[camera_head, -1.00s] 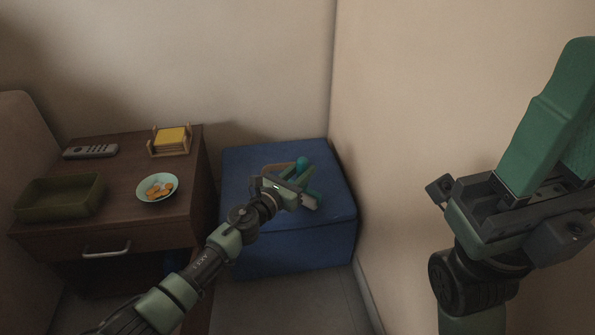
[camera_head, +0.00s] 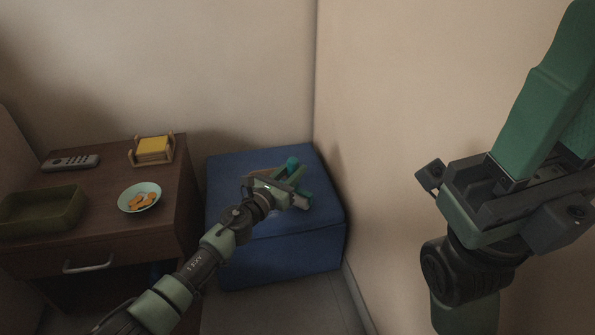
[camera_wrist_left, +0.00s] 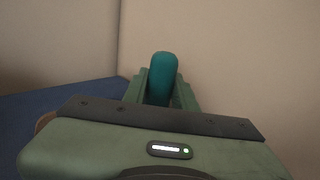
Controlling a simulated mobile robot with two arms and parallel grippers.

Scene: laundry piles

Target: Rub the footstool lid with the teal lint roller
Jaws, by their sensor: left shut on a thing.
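The blue footstool stands in the corner, its lid (camera_head: 227,174) flat on top; the lid also shows at the left of the left wrist view (camera_wrist_left: 25,105). My left gripper (camera_head: 294,182) is over the lid's right half, shut on the teal lint roller (camera_head: 292,163). In the left wrist view the roller's rounded teal end (camera_wrist_left: 163,75) stands up between the green fingers. The roller's other end is hidden, so I cannot tell whether it touches the lid. My right gripper (camera_head: 555,100) is raised close to the camera at the right; its opening is unclear.
A brown flat thing (camera_head: 258,173) shows on the lid behind my left gripper, partly hidden. A wooden nightstand (camera_head: 100,205) left of the footstool holds a remote (camera_head: 70,162), a coaster holder (camera_head: 152,149), a bowl (camera_head: 139,197) and a green tray (camera_head: 42,212). Walls close in behind and right.

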